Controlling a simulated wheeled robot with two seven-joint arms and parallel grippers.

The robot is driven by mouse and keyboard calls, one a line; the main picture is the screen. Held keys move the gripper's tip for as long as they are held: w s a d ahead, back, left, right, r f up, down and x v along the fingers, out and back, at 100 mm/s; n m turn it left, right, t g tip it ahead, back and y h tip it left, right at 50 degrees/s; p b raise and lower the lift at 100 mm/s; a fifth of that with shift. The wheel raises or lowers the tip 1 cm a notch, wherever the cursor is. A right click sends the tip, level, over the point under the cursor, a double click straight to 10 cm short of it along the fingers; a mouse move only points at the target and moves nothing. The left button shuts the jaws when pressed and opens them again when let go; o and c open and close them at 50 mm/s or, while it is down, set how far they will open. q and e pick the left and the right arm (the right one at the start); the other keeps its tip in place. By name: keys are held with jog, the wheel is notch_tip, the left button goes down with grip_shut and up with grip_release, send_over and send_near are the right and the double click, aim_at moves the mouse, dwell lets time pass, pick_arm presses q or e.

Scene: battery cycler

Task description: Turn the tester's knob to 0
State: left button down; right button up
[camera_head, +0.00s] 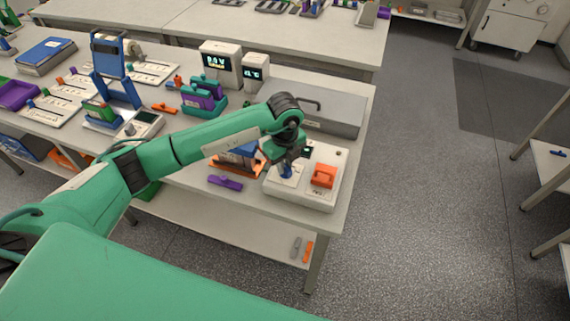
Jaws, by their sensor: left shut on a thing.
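The tester (322,203) is a white box near the front right corner of the bench. It has an orange block-shaped part (324,175) on its right side and a small dark display. Its knob (286,172) is a small blue piece on the left part of the top, mostly covered by my gripper. My left arm reaches across from the left, and its gripper (286,168) points down, shut on the knob. The knob's pointer and scale are too small and hidden to read. My right gripper is not in view.
A grey case (330,112) lies behind the tester. A blue and orange battery holder (238,156) and a purple piece (225,182) are to its left. Two displays (221,62) stand farther back. The floor to the right of the bench is clear.

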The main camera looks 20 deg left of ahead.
pick_arm(q)
jog(key=shift+n, duration=0.4)
jog(key=c, duration=1.4)
grip_release()
jog(key=shift+o, duration=0.2)
notch_tip(320, 180, up, 14)
jog(key=b, duration=0.4)
